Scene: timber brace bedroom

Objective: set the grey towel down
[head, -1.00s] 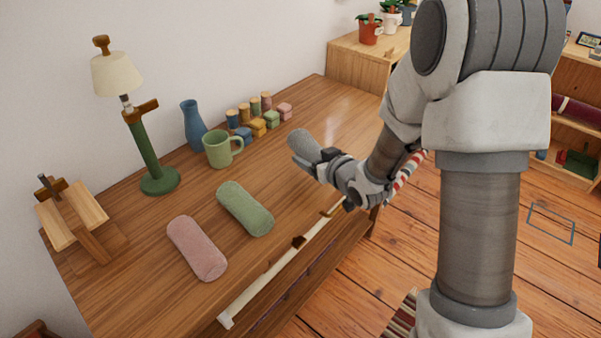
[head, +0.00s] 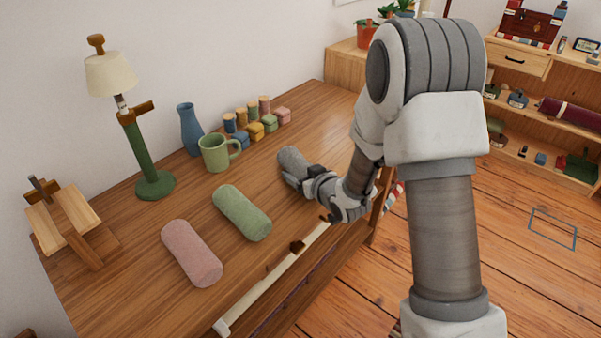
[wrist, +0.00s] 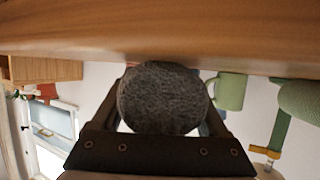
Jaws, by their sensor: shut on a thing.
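The grey towel (head: 292,161) is a rolled cylinder at the right part of the wooden desk (head: 310,115). My gripper (head: 300,178) is shut on it. In the wrist view the towel's round end (wrist: 162,97) sits between the two fingers, close to the desk surface (wrist: 160,30). I cannot tell whether the towel touches the desk. A green rolled towel (head: 242,212) and a pink rolled towel (head: 191,253) lie side by side to its left. The gripper partly hides the grey towel's near end in the head view.
A green mug (head: 216,153), a blue vase (head: 190,130) and several small coloured blocks (head: 256,131) stand behind the towels. A lamp (head: 154,185) and a wooden stand (head: 70,222) are at the left. The desk right of the blocks is clear.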

